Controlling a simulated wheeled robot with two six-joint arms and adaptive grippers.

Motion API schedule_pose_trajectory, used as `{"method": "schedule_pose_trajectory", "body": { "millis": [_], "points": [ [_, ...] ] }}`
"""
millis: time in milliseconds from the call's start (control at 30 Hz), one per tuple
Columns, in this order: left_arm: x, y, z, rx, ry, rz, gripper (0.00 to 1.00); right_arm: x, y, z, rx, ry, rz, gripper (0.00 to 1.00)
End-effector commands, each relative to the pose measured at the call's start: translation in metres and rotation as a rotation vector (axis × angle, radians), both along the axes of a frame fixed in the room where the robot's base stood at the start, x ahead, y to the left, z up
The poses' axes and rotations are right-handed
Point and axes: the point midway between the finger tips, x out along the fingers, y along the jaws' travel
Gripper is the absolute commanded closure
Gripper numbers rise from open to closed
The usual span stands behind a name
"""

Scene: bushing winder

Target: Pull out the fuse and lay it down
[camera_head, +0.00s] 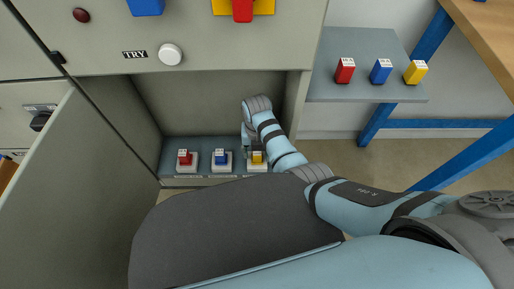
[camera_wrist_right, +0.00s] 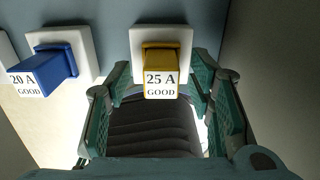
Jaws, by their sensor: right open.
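Three fuses sit upright in white sockets inside the open cabinet: a red fuse (camera_head: 185,158), a blue fuse (camera_head: 221,158) and a yellow fuse (camera_head: 257,158). My right gripper (camera_head: 251,148) reaches down at the yellow one. In the right wrist view the yellow fuse (camera_wrist_right: 161,70) reads "25 A GOOD" and is seated in its white socket (camera_wrist_right: 178,37). The open right gripper (camera_wrist_right: 164,78) has one green-padded finger on each side of it, with gaps visible. The blue fuse (camera_wrist_right: 52,70) beside it reads "20 A GOOD". My left gripper is out of view.
A grey shelf (camera_head: 366,92) at the right holds a loose-standing red fuse (camera_head: 345,70), blue fuse (camera_head: 381,71) and yellow fuse (camera_head: 416,72). The cabinet's side wall (camera_head: 296,100) stands close right of my arm. The cabinet door (camera_head: 70,190) hangs open at the left.

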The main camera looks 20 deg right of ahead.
Motion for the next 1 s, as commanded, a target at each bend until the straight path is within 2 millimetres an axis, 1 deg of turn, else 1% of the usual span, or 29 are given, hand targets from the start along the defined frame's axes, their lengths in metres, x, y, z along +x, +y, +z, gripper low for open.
{"method": "schedule_pose_trajectory", "body": {
  "millis": [100, 200, 267, 500, 533, 567, 600, 700, 1000],
  "points": [
    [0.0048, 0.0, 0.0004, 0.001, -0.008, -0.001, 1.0, 0.0001, -0.0005, -0.0002, 0.0, -0.001, -0.002, 0.52],
    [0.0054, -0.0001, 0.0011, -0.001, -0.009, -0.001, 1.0, 0.0, -0.0008, 0.0005, 0.0, -0.001, -0.002, 0.52],
    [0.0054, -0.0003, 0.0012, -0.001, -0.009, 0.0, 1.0, 0.0, -0.0011, 0.0006, 0.0, -0.001, -0.003, 0.6],
    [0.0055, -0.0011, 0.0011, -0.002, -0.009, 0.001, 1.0, 0.0, -0.0012, 0.0006, 0.0, -0.001, -0.003, 0.98],
    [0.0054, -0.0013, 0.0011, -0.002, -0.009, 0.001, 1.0, 0.0, -0.0012, 0.0007, 0.0, -0.001, -0.003, 1.0],
    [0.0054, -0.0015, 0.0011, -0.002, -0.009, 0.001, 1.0, 0.0, -0.0012, 0.0007, 0.0, -0.001, -0.003, 0.79],
    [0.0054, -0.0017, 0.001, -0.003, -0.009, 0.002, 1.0, 0.0, -0.0012, 0.0006, 0.0, -0.001, -0.003, 0.85],
    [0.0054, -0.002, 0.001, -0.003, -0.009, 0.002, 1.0, 0.0, -0.0012, 0.0006, 0.0, -0.001, -0.003, 1.0],
    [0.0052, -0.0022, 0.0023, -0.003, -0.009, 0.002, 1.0, -0.0001, -0.0012, 0.0017, 0.0, -0.001, -0.003, 1.0]
  ]
}}
